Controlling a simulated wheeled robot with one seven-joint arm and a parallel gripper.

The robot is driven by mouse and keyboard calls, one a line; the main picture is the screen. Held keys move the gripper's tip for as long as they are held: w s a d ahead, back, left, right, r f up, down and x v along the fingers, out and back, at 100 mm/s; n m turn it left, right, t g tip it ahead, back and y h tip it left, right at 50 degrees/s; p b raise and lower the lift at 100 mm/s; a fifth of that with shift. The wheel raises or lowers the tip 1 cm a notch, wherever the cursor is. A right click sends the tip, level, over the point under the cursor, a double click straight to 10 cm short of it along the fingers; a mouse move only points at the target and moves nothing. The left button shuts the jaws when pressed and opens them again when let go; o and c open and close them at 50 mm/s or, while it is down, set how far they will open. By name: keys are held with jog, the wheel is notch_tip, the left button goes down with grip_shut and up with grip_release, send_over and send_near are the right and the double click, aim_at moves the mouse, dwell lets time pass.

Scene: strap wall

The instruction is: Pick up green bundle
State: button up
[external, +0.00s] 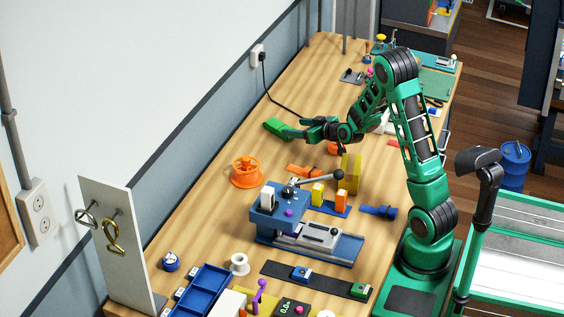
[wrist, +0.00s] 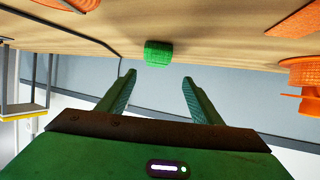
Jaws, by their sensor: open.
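The green bundle (external: 277,127) lies on the wooden table near the wall-side edge. It also shows in the wrist view (wrist: 158,53), at upper centre, as a short ribbed green roll. My gripper (external: 292,132) is low over the table just right of the bundle, pointing left at it. In the wrist view my gripper (wrist: 158,77) is open, with its two green fingers apart and nothing between them. The bundle sits beyond the fingertips, roughly centred on the gap. In the external view the fingers and bundle nearly overlap, so the exact distance is hard to tell.
An orange spool (external: 246,172) stands nearer the camera; it shows at right in the wrist view (wrist: 305,85). An orange bundle (external: 304,171) and a blue bundle (external: 378,211) lie nearby. A blue machine with a lever (external: 282,205) is in front. A black cable (external: 285,105) runs behind.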

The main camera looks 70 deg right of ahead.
aim_at(281, 126)
jog(key=shift+w+d+f, duration=0.1)
jog(key=shift+w+f, duration=0.1)
jog(key=shift+f, duration=0.15)
jog(key=shift+d+x, duration=0.15)
jog(key=shift+x, duration=2.4)
jog(key=shift+d+x, duration=0.1)
jog(key=shift+x, duration=2.5)
jog(key=shift+s, duration=0.15)
jog(key=c, duration=1.2)
